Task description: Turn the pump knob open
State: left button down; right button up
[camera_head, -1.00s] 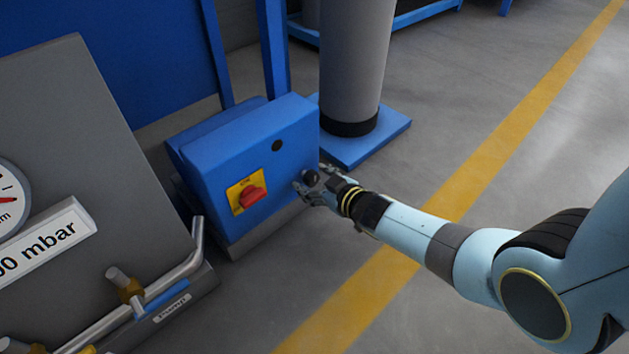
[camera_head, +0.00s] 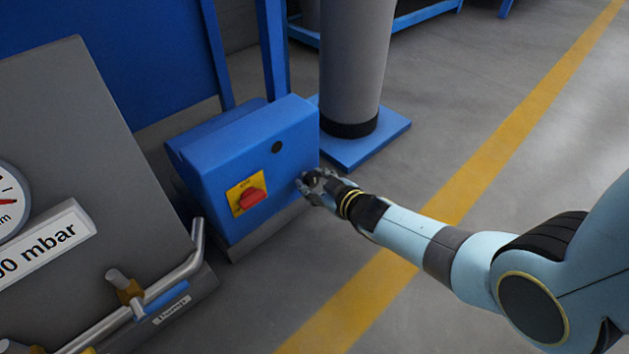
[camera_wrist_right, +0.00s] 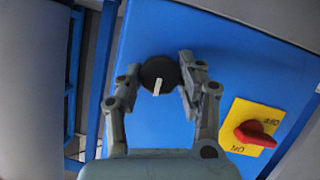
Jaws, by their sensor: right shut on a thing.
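The pump knob (camera_wrist_right: 158,76) is a round black dial with a white pointer line on the blue box (camera_head: 243,150). In the right wrist view its line runs from the middle toward the lower edge, nearly upright in the picture. My right gripper (camera_head: 309,183) is at the right part of the box front, with its fingers closed on the knob from both sides. In the head view the fingers mostly hide the knob. My left gripper is in neither view.
A red switch (camera_head: 252,198) on a yellow plate sits left of my right gripper. A dark round spot (camera_head: 276,146) is higher on the box. A grey column (camera_head: 354,60) stands behind. A grey panel with a gauge and pipes is at left. The floor at right is open.

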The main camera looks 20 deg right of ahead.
jog(key=shift+a+f+n+t+h, duration=0.1)
jog(key=shift+n+t+h, duration=0.4)
jog(key=shift+n, duration=0.6)
jog(key=shift+a+n+t+h, duration=0.1)
jog(key=shift+n+t+h, duration=0.2)
jog(key=shift+n+h, duration=0.6)
jog(key=shift+n, duration=0.3)
jog(key=o, duration=1.1)
jog(key=shift+o, duration=0.2)
jog(key=shift+s, duration=0.1)
jog(key=v, duration=1.2)
jog(key=shift+d, duration=0.1)
